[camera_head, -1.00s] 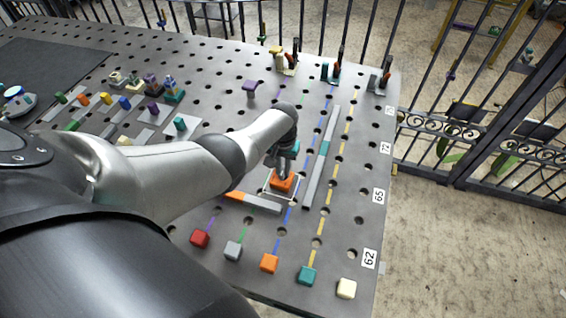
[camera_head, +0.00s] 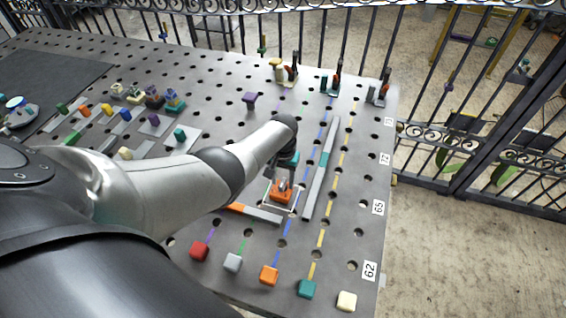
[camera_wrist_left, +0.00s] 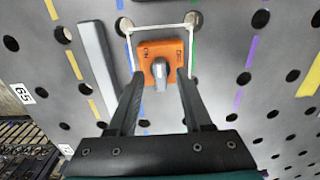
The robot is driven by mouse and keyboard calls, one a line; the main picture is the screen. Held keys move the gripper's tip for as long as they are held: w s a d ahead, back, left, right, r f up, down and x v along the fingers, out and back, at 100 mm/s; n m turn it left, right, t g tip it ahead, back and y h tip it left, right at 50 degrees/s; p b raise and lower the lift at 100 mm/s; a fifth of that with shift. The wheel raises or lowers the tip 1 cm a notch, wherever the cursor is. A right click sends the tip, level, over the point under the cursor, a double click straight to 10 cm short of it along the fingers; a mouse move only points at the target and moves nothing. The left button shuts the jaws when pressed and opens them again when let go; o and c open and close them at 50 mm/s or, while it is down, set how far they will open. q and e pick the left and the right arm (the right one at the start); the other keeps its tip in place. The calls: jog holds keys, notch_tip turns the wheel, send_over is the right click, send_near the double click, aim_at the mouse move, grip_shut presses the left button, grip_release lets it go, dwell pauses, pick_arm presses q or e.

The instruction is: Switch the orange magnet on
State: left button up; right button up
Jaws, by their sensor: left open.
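The orange magnet (camera_head: 281,197) is a small orange block on the grey perforated table, inside a thin white outline. In the left wrist view, the orange magnet (camera_wrist_left: 175,50) carries a grey knob (camera_wrist_left: 160,74) lying lengthwise along the picture's vertical. Small markings flank the knob, too small to read surely. My left gripper (camera_head: 284,181) is over the magnet. In the wrist view the open fingers of the left gripper (camera_wrist_left: 159,77) stand on either side of the knob, with a gap at each side. Whether they touch the block cannot be told. My right gripper is not in view.
A long grey bar with a teal band (camera_head: 321,170) lies right of the magnet, and a grey-and-orange bar (camera_head: 262,214) lies in front. Coloured cubes, including an orange cube (camera_head: 269,275), line the near edge. Clamps (camera_head: 331,80) stand at the far edge.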

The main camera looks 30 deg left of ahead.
aim_at(283, 182)
pick_arm(q)
notch_tip(283, 182, up, 6)
jog(key=p, duration=0.2)
jog(key=shift+f+p, duration=0.25)
jog(key=shift+p, duration=0.15)
notch_tip(283, 182, up, 9)
jog(key=shift+r, duration=0.2)
